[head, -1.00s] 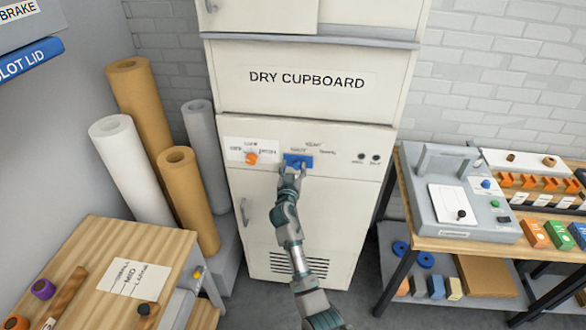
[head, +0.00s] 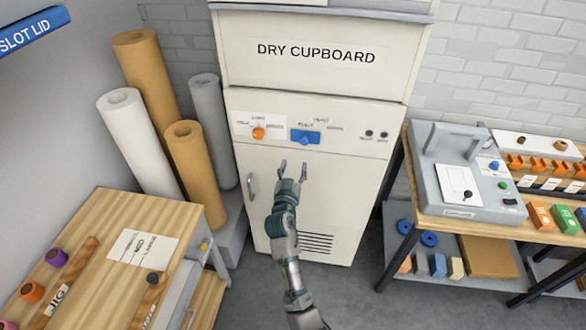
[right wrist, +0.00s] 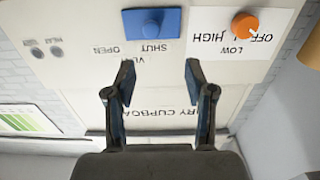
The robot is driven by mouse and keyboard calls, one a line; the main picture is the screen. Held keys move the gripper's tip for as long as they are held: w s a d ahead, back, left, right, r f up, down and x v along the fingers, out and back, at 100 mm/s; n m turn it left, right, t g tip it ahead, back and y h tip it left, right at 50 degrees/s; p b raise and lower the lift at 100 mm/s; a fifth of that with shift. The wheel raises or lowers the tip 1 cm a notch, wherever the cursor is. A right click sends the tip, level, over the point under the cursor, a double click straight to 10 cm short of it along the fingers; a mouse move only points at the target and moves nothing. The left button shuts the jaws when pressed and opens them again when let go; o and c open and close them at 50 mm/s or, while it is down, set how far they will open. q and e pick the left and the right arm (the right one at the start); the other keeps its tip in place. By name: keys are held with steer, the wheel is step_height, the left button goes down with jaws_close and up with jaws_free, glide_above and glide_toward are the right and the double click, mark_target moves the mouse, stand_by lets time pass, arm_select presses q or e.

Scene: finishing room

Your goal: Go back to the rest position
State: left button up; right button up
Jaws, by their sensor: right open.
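My right gripper (head: 293,171) is open and empty in front of the dry cupboard (head: 248,101), below its control panel. In the right wrist view my right gripper (right wrist: 153,85) has its two fingers wide apart with nothing between them. The blue vent control (head: 305,137) is apart from the fingers; it also shows in the right wrist view (right wrist: 152,23). The orange knob (head: 258,133) sits left of it and shows at the upper right of the right wrist view (right wrist: 245,25). My left gripper is in neither view.
A wooden bench (head: 107,220) with a jig stands at the left. Rolls (head: 136,140) lean behind it. At the right, a shelved table (head: 465,227) carries a grey machine (head: 440,192) and coloured boxes. Grey floor (head: 355,290) is open between them.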

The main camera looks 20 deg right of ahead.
steer(key=shift+d, duration=0.35)
steer(key=shift+f, duration=0.1)
